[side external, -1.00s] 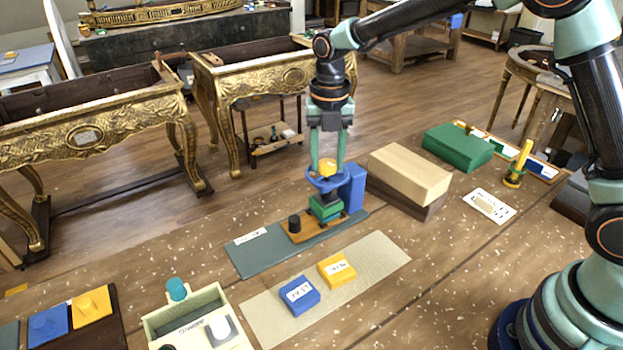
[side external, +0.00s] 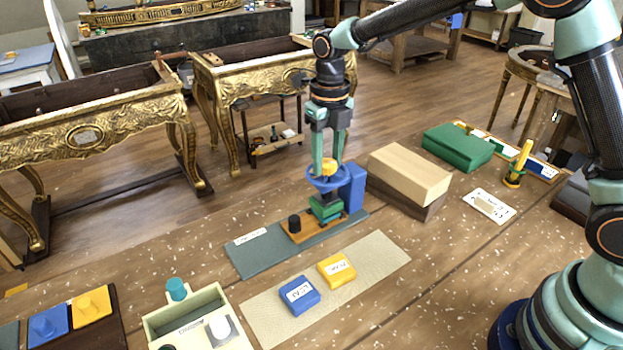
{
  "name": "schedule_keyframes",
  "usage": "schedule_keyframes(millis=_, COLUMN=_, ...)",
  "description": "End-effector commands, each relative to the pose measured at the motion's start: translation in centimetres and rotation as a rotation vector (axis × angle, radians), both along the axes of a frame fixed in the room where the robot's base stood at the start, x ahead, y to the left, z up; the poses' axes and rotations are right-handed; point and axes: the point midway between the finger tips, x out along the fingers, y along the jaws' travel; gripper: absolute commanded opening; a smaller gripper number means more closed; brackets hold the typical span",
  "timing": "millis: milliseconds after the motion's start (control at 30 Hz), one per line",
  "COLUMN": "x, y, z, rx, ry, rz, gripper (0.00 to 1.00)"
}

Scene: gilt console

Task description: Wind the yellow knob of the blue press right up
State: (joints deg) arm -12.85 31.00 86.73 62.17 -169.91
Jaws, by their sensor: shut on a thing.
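The blue press (side external: 353,189) stands upright on a grey-green base plate (side external: 251,257) in the middle of the table. Its yellow knob (side external: 329,166) sits on top, above a blue ring-shaped head. My gripper (side external: 327,167) points straight down from above and is shut on the yellow knob, with a finger on either side, partly covering it. A green block (side external: 326,208) sits under the press head on an orange-brown board (side external: 300,233), and a black knob (side external: 294,223) stands at the board's left end.
A wooden block (side external: 410,172) stands close right of the press, with a green box (side external: 458,147) beyond. In front, a beige mat (side external: 377,262) holds a blue block (side external: 299,296) and a yellow block (side external: 337,269). A pale box (side external: 205,310) is at front left.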

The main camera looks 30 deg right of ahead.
Motion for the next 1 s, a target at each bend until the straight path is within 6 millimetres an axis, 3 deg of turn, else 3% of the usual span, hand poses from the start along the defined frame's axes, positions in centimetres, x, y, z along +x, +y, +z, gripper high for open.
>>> schedule_keyframes(millis=367, x=-0.2, y=0.0, z=-0.4, rx=-0.001, ry=0.009, rz=0.005, gripper=0.00)
schedule_keyframes(millis=400, x=-0.2, y=0.0, z=-0.4, rx=-0.002, ry=0.009, rz=0.005, gripper=0.49)
schedule_keyframes(millis=467, x=-0.2, y=0.0, z=-0.4, rx=-0.002, ry=0.009, rz=0.004, gripper=0.72)
schedule_keyframes(millis=500, x=-0.2, y=0.0, z=-0.3, rx=-0.001, ry=0.008, rz=0.004, gripper=0.76)
schedule_keyframes(millis=833, x=0.0, y=0.0, z=0.1, rx=0.000, ry=0.002, rz=0.003, gripper=0.76)
schedule_keyframes(millis=1000, x=0.0, y=0.0, z=2.0, rx=0.000, ry=-0.002, rz=0.003, gripper=0.76)
